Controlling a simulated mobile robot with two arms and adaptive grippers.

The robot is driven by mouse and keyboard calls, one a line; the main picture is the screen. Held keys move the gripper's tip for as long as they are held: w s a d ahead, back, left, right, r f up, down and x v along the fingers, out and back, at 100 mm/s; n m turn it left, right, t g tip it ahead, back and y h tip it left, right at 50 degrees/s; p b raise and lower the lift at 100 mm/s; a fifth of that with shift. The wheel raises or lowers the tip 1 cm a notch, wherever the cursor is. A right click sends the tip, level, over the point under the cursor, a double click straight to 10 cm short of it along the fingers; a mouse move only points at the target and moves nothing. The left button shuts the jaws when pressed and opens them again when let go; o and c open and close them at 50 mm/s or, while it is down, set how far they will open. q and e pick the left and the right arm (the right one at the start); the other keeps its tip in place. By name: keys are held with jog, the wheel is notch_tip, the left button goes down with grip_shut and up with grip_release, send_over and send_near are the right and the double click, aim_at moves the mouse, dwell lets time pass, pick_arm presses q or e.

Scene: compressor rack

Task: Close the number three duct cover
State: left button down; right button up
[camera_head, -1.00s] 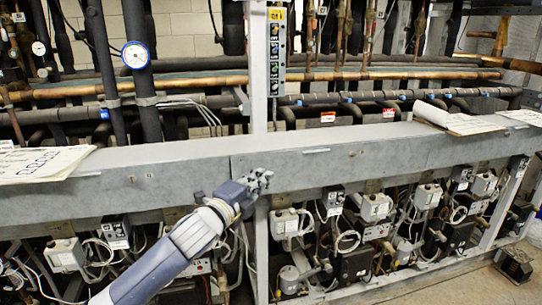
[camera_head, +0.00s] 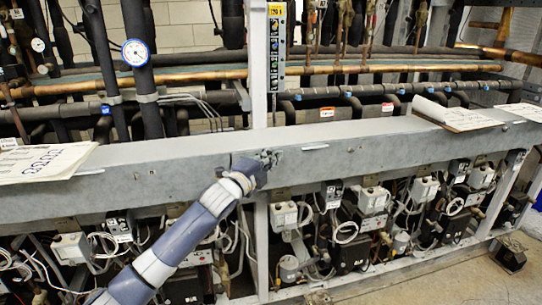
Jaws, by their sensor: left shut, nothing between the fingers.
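A long grey metal duct (camera_head: 390,150) runs across the rack at mid-height. Its flat covers form the front and top faces, and I see no number on any of them. My left gripper (camera_head: 270,158) is shut and empty. It is at the duct's front face, near the middle of its length, and appears to touch or nearly touch it. The gripper and wrist hide the seam between two covers there. I cannot tell whether the cover at that spot is fully closed. My right gripper is not in view.
Papers (camera_head: 40,163) lie on the duct at the left, and a clipboard (camera_head: 455,115) lies on it at the right. A white upright post (camera_head: 259,60) with a switch strip (camera_head: 277,50) stands behind. Compressors and cables fill the space below; pipes run behind.

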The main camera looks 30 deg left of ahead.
pick_arm(q)
jog(key=shift+w+a+r+n+g+p, duration=0.3)
jog(key=shift+w+a+r+p, duration=0.25)
jog(key=shift+p, duration=0.65)
jog(key=shift+a, duration=0.15)
